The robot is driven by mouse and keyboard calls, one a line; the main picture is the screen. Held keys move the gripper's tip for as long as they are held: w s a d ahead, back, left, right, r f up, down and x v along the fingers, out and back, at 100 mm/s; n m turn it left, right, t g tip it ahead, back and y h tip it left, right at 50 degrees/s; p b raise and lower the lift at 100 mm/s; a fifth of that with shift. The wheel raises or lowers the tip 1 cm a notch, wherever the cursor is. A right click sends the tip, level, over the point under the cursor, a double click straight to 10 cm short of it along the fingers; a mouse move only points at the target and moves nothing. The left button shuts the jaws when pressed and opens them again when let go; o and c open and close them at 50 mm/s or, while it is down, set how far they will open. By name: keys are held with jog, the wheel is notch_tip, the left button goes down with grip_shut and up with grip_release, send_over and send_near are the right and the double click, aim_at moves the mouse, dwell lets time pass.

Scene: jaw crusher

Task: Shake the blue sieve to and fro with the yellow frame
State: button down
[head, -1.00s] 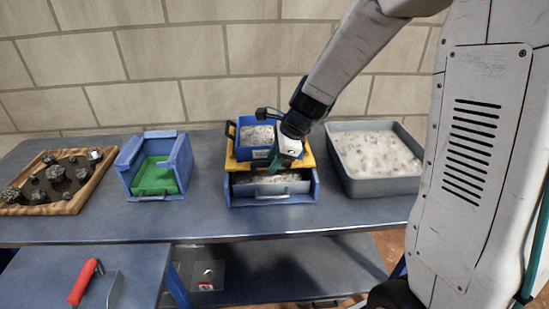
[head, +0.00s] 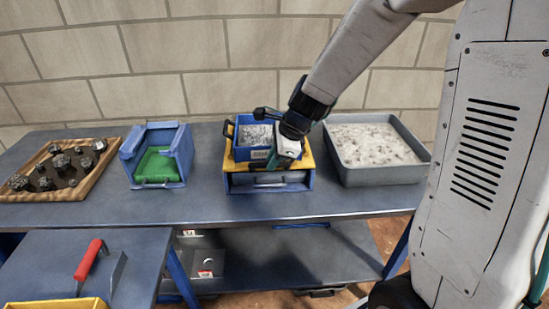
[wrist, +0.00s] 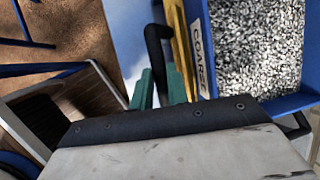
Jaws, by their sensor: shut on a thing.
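The blue sieve (head: 256,133) holds grey gravel and sits in the yellow frame (head: 234,164) on top of a blue box (head: 240,186). In the wrist view the sieve (wrist: 200,20) carries a label reading COARZ or similar, and the gravel (wrist: 255,45) fills much of it. My gripper (head: 284,158) is at the sieve's front right. In the wrist view my gripper's green fingers (wrist: 160,88) are shut on the black handle (wrist: 155,45) beside the yellow frame's edge (wrist: 180,45). The fingertips are partly hidden by the wrist.
A grey tray of pale material (head: 425,160) stands at the right. A blue box with a green inside (head: 180,150) stands left. A wooden tray of dark rocks (head: 88,186) is at far left. A red-handled tool (head: 90,262) lies on a lower front table.

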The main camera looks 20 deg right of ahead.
jog(key=c, duration=1.4)
grip_release()
jog(key=shift+s, duration=0.1)
jog(key=shift+o, duration=0.2)
jog(key=shift+r, duration=0.1)
jog(key=v, duration=0.7)
jog(key=shift+r, duration=0.25)
jog(key=shift+s+d, duration=0.1)
jog(key=shift+d, duration=0.05)
